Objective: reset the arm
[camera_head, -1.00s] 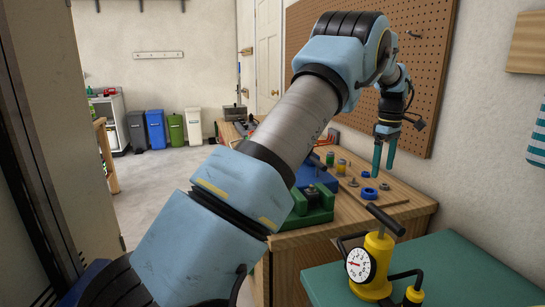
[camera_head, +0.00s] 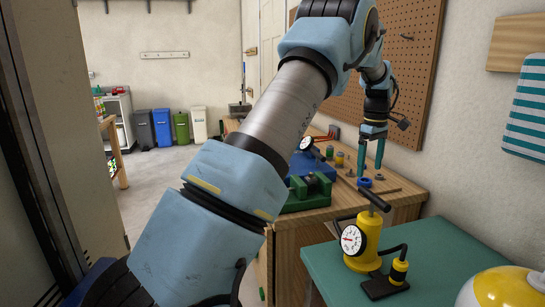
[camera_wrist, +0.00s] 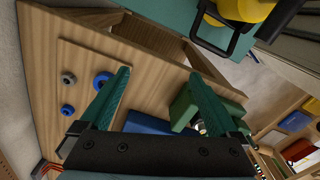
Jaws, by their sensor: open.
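My blue-grey arm reaches up from the lower left over the wooden workbench (camera_head: 290,235). My gripper (camera_head: 370,160) hangs with its green fingers pointing down above the bench's right part, near the pegboard. Its fingers are apart with nothing between them in the wrist view (camera_wrist: 158,74), where bare wood shows beyond the tips. A blue ring (camera_head: 364,182) lies on the bench below the fingertips. It is too small to tell how much height separates them.
A green vise (camera_head: 310,192) stands left of the gripper. A pegboard (camera_head: 412,75) is on the right wall. A yellow pump with a gauge (camera_head: 368,240) stands on a green-topped table (camera_head: 445,250), with a yellow-and-white rounded object (camera_head: 500,288) at the corner. Open floor lies left.

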